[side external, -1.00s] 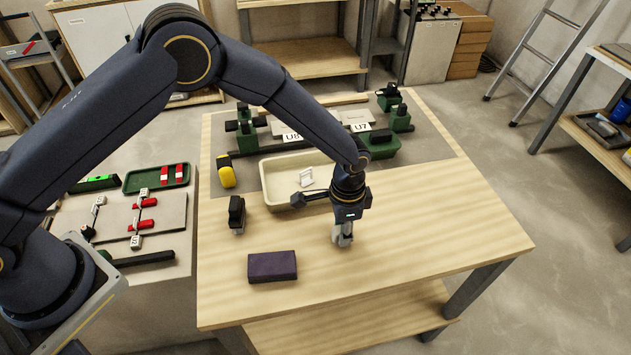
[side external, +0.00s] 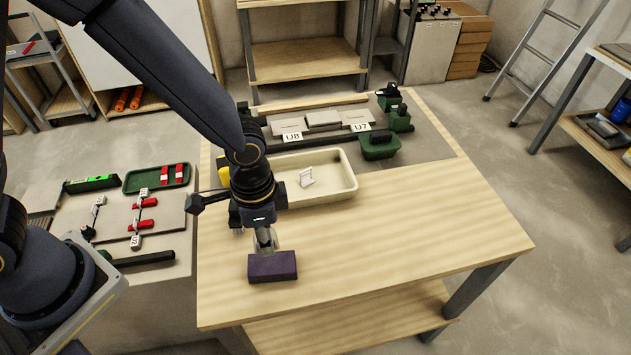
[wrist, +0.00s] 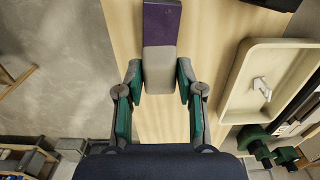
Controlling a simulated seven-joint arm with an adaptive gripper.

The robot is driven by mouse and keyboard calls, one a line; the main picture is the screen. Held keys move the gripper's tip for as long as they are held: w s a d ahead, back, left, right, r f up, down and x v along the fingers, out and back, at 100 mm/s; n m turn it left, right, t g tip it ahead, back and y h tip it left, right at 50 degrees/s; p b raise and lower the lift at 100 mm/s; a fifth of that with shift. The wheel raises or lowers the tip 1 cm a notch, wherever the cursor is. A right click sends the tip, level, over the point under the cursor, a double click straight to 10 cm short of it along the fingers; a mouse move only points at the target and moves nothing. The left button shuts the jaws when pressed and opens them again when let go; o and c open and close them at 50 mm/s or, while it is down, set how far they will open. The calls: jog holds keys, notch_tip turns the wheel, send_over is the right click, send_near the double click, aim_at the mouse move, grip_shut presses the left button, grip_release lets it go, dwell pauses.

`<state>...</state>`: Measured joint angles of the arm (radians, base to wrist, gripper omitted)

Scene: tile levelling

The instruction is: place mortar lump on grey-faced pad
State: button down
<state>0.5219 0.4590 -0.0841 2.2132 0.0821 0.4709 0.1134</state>
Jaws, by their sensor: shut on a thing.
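My gripper (wrist: 159,76) is shut on a light grey block-like piece (wrist: 159,69), which seems to be the mortar lump; its tip shows below the gripper in the side view (side external: 265,242). A dark purple block (side external: 272,267) lies on the wooden table near the front left, directly below my gripper. It also shows in the wrist view (wrist: 162,22), partly hidden by the grey piece. The visible faces of this block are purple, and no grey face shows on it. Whether the grey piece touches the block or hangs just above it, I cannot tell.
A cream tray (side external: 345,184) with a small white piece (side external: 306,177) stands behind my gripper. Grey plates labelled U8 (side external: 292,137) and U7 (side external: 360,127) and green tools (side external: 379,146) are at the back. The table's right half (side external: 430,230) is clear.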

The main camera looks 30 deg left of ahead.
aim_at(272, 263)
notch_tip(272, 263, down, 7)
jog(key=shift+f, duration=0.15)
dwell(0.4)
jog(key=c, duration=0.7)
grip_release()
jog(key=shift+f, duration=0.15)
notch_tip(272, 263, up, 12)
jog(key=shift+r, duration=0.1)
jog(key=a+r+n+t, duration=0.2)
jog(key=a+r+n, duration=0.2)
jog(key=a+r, duration=0.6)
jog(key=s+a+r+n+t, duration=0.1)
jog(key=s+a+r, duration=0.1)
jog(key=s+a+r+n+t, duration=0.1)
jog(key=s+a+r+n, duration=0.1)
jog(key=a+r, duration=0.1)
jog(key=s+a+r+n+t, duration=0.1)
jog(key=s+a+r+n, duration=0.1)
jog(key=s+a+r, duration=0.1)
jog(key=shift+a+r+t, duration=0.15)
jog(key=shift+r+t, duration=0.05)
jog(key=shift+t, duration=0.1)
